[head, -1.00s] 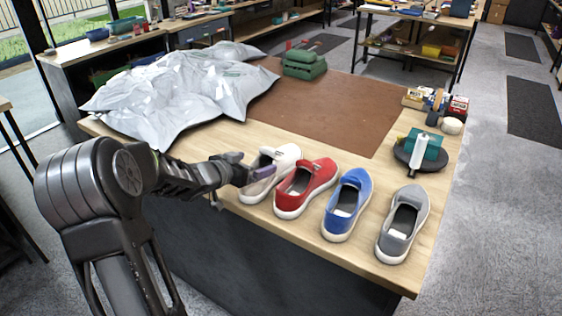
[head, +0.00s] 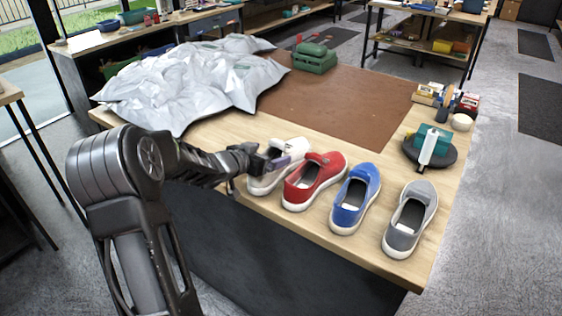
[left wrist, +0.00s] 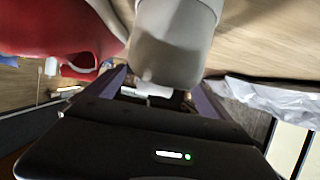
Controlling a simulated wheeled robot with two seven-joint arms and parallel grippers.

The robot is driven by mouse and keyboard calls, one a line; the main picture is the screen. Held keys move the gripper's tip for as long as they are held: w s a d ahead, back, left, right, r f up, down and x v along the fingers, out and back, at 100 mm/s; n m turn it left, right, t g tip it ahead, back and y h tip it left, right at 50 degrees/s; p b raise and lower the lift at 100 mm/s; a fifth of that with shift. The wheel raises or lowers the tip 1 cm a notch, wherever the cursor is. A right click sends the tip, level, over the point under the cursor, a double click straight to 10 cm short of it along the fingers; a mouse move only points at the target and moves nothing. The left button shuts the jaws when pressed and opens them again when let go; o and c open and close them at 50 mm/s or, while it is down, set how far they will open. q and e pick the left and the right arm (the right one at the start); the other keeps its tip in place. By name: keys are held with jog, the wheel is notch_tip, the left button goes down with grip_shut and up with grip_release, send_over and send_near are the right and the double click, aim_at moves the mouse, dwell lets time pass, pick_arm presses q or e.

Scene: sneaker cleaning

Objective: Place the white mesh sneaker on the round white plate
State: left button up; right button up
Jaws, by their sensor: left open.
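The white mesh sneaker (head: 291,150) stands at the left end of a row of shoes on the wooden table, partly hidden by my left gripper (head: 274,160). In the left wrist view its pale rounded end (left wrist: 175,45) fills the top middle, in front of the jaws. My left gripper (left wrist: 160,90) is open, its purple fingers apart on either side of that end. I cannot tell whether they touch it. I see no round white plate in either view. My right gripper is not in view.
A red shoe (head: 314,182) stands close beside the white one, then a blue (head: 355,200) and a grey shoe (head: 410,220). A crumpled grey sheet (head: 190,85) covers the table's left. A dark round stand (head: 430,158) is at right.

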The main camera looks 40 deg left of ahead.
aim_at(277, 152)
pick_arm(q)
jog(key=x, duration=0.4)
jog(key=shift+w+d+f, duration=0.1)
jog(key=shift+w+f, duration=0.15)
jog(key=shift+w, duration=0.1)
jog(key=shift+c, duration=0.4)
jog(key=shift+r, duration=0.1)
grip_shut()
notch_tip(277, 152, up, 10)
jog(key=p, duration=0.3)
dwell(0.8)
dwell(0.7)
